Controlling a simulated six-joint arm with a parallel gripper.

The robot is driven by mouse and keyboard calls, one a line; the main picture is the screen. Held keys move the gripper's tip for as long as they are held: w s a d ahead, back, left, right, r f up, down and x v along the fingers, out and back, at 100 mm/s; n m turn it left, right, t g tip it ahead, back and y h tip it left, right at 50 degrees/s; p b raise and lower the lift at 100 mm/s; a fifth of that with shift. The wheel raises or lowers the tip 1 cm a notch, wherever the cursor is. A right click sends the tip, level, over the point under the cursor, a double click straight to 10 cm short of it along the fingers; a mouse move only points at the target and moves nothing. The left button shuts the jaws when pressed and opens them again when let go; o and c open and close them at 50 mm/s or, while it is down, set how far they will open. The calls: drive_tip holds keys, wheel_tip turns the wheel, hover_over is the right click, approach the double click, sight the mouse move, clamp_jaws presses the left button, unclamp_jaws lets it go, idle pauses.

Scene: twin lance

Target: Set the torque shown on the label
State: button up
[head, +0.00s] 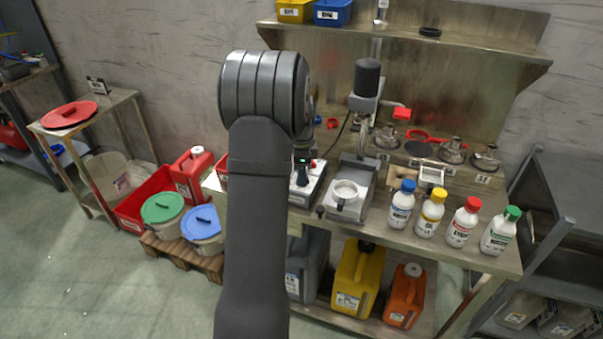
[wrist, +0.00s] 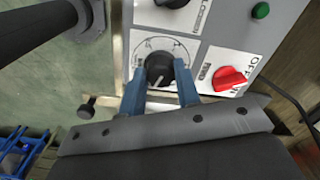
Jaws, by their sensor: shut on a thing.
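In the wrist view my gripper (wrist: 160,92) has its two blue fingers closed around a black dial knob (wrist: 158,66). A second black knob (wrist: 172,3) is cut off at the top edge. In the head view the control box (head: 308,185) is on the bench, partly hidden by my arm. I cannot make out which label gives the torque.
A red switch (wrist: 230,78) is right of the gripped knob, and a green button (wrist: 260,10) is above it. Several capped bottles (head: 402,205) line the bench front.

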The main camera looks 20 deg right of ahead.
drive_tip(key=shift+a+m, duration=0.1)
drive_tip(key=shift+m, duration=0.4)
drive_tip(key=o, duration=1)
wheel_tip(320, 180, up, 18)
drive_tip(key=shift+f, duration=0.25)
drive_tip(key=shift+f, duration=0.15)
wheel_tip(320, 180, down, 17)
drive_tip(key=shift+f, duration=0.1)
idle(0.6)
